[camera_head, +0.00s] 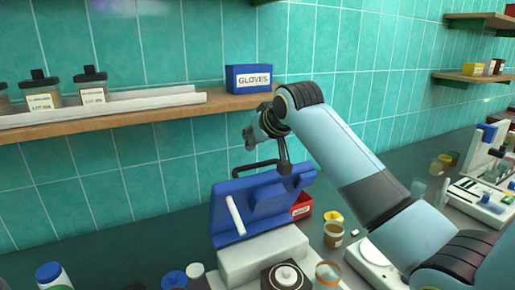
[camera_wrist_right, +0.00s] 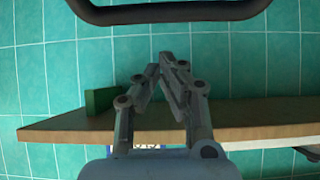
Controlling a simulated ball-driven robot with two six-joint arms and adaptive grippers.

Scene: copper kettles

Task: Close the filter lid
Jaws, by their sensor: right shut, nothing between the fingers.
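The filter lid (camera_head: 265,200) is a blue panel standing raised and tilted back, with a white bar on its face. Its black handle (camera_head: 254,168) sticks up at the top edge and also crosses the top of the right wrist view (camera_wrist_right: 170,13). My right gripper (camera_head: 285,168) reaches down beside the handle's right end, at the lid's upper edge; I cannot tell whether it touches. In the right wrist view the gripper (camera_wrist_right: 167,65) is shut and empty, its tips apart from the handle in the picture. The white filter base (camera_head: 262,252) sits below the lid. My left gripper is out of view.
A wooden shelf (camera_head: 150,116) on the tiled wall holds a blue gloves box (camera_head: 249,78) and lotion jars (camera_head: 92,85). A red box (camera_head: 301,207) and an amber jar (camera_head: 334,234) stand right of the lid. A blue-capped bottle (camera_head: 51,276) stands front left.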

